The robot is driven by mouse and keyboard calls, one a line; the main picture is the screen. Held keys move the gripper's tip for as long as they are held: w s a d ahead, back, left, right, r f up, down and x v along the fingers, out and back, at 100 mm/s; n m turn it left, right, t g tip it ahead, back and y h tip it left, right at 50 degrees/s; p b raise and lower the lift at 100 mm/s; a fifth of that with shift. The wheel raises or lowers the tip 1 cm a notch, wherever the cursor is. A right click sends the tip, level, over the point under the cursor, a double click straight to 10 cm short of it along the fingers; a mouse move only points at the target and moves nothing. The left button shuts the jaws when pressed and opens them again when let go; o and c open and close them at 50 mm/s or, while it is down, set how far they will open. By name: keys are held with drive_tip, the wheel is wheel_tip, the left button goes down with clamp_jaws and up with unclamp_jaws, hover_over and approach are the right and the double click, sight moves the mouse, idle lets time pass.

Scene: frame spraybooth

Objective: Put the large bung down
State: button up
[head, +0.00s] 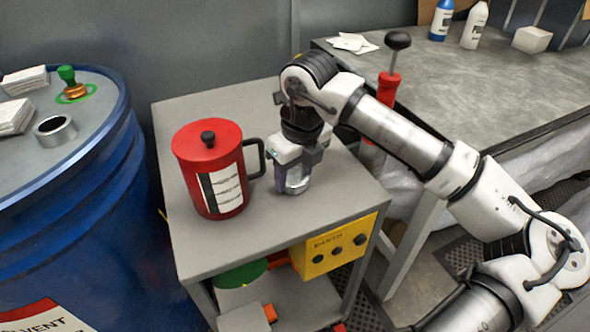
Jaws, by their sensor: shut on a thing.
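My gripper (294,172) points down over the right part of the grey cart top (270,113), to the right of a red lidded can. It is shut on a silvery round piece, which looks like the large bung (297,184). The fingers hide part of the bung. Its lower end is at or just above the cart top; I cannot tell whether it touches.
The red can (208,165) with a black handle stands close to the left of my gripper. A blue drum (80,200) at the left carries a silver ring (55,130), a brass fitting with a green top (70,82) and white cloths. The cart top's front right is clear. A red plunger can (389,85) stands behind my arm.

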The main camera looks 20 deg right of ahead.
sight(301, 182)
drive_tip(key=o, duration=0.9)
drive_tip(key=shift+f, duration=0.1)
drive_tip(key=r, duration=0.4)
drive_tip(key=s+r, duration=0.1)
drive_tip(key=r, duration=0.7)
drive_tip(key=shift+s+d+r, duration=0.1)
drive_tip(key=shift+s+d, duration=0.15)
drive_tip(key=shift+s, duration=0.1)
